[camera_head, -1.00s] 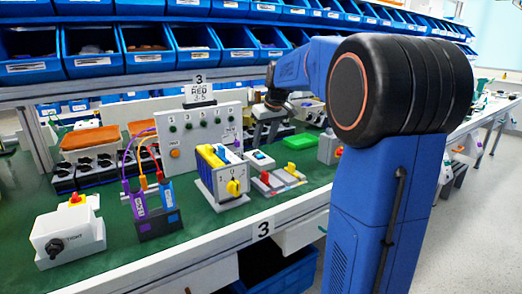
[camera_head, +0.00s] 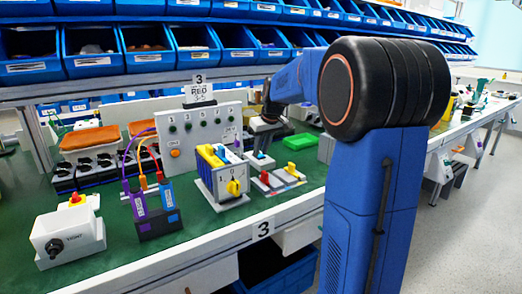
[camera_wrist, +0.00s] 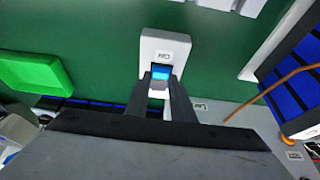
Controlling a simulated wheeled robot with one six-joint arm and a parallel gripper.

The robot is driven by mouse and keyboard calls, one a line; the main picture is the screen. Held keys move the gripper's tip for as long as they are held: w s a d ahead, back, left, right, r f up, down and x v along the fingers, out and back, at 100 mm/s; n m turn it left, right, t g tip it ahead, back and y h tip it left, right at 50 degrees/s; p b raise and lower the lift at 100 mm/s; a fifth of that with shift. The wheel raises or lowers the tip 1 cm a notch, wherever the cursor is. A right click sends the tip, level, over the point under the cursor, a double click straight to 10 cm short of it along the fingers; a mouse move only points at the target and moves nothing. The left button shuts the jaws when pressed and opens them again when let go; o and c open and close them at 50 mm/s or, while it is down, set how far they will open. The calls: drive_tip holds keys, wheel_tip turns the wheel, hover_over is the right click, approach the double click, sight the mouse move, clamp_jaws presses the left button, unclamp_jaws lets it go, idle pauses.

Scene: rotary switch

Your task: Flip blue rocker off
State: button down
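The blue rocker (camera_wrist: 160,72) sits on a small white switch box (camera_wrist: 165,46) with a label. In the wrist view it shows between and just beyond the tips of my gripper (camera_wrist: 160,80). My two dark fingers stand apart with a narrow gap between them, and nothing is visibly held. In the head view my gripper (camera_head: 264,124) is above and behind the white switch box (camera_head: 262,163), whose blue rocker (camera_head: 260,155) shows small on top. I cannot tell whether the fingertips touch the rocker.
A yellow-handled switch unit (camera_head: 222,178) stands left of the box. A base with red and yellow levers (camera_head: 278,181) is in front. A grey panel with knobs (camera_head: 199,130) is behind left. A green block (camera_head: 301,141) lies right. Blue bins (camera_head: 187,45) hang above.

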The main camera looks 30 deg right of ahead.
sight(262, 156)
drive_tip(key=shift+w, duration=0.1)
drive_tip(key=shift+w+g, duration=0.25)
drive_tip(key=shift+g, duration=0.45)
drive_tip(key=shift+w+r+g, duration=0.15)
drive_tip(key=shift+w+g, duration=0.05)
drive_tip(key=shift+g, duration=0.7)
drive_tip(key=c, duration=1.5)
unclamp_jaws()
drive_tip(key=r, duration=0.5)
drive_tip(key=s+r, duration=0.1)
drive_tip(key=r, duration=1.1)
drive_tip(key=shift+s+r, duration=0.15)
drive_tip(key=shift+s, duration=0.25)
